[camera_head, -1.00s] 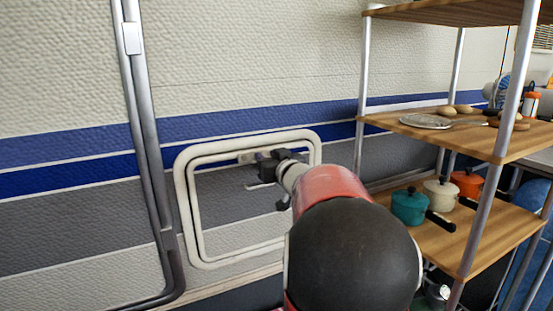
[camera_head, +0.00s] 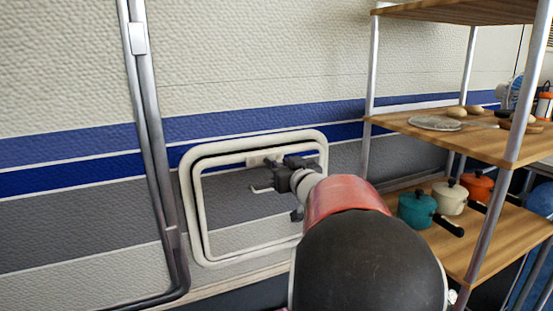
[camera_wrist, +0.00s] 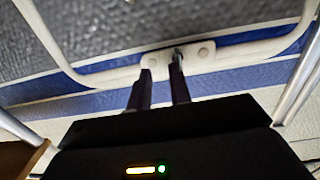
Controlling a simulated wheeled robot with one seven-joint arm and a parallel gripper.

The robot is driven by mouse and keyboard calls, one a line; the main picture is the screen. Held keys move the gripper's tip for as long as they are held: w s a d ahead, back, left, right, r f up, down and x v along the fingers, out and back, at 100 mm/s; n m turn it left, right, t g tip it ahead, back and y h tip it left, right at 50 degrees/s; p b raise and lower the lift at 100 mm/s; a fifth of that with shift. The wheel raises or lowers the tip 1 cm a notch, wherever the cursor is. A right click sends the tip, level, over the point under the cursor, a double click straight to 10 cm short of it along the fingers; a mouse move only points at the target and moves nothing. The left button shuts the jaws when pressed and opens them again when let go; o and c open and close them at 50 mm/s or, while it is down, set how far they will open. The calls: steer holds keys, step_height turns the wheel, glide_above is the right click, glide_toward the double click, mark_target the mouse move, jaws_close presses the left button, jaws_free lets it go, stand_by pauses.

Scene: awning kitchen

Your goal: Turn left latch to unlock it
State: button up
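The hatch (camera_head: 188,200) is a white rounded frame on the striped wall in the head view. A pale latch mount (camera_head: 262,158) sits at the middle of its top edge, partly behind my gripper (camera_head: 278,180). In the wrist view the hatch frame (camera_wrist: 110,78) appears upside down, and the latch mount (camera_wrist: 205,50) has round fittings. My gripper (camera_wrist: 162,66) has its two dark fingers apart, with tips at the mount. Part of the mount shows between them. The latch's turning part is too blurred and covered to make out, and contact cannot be told.
A metal pole (camera_head: 155,150) runs down the wall left of the hatch. A shelf rack (camera_head: 480,143) stands close on the right, holding a teal pot (camera_head: 416,208), a cream pot (camera_head: 450,196), an orange pot (camera_head: 478,187) and a plate (camera_head: 435,123).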

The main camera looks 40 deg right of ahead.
steer(key=p+v, duration=0.1)
steer(key=v, duration=0.5)
steer(key=shift+a+r, duration=0.25)
steer(key=shift+r, duration=0.1)
steer(key=shift+s+d+p, duration=0.1)
steer(key=shift+p, duration=0.35)
steer(key=shift+s, duration=0.25)
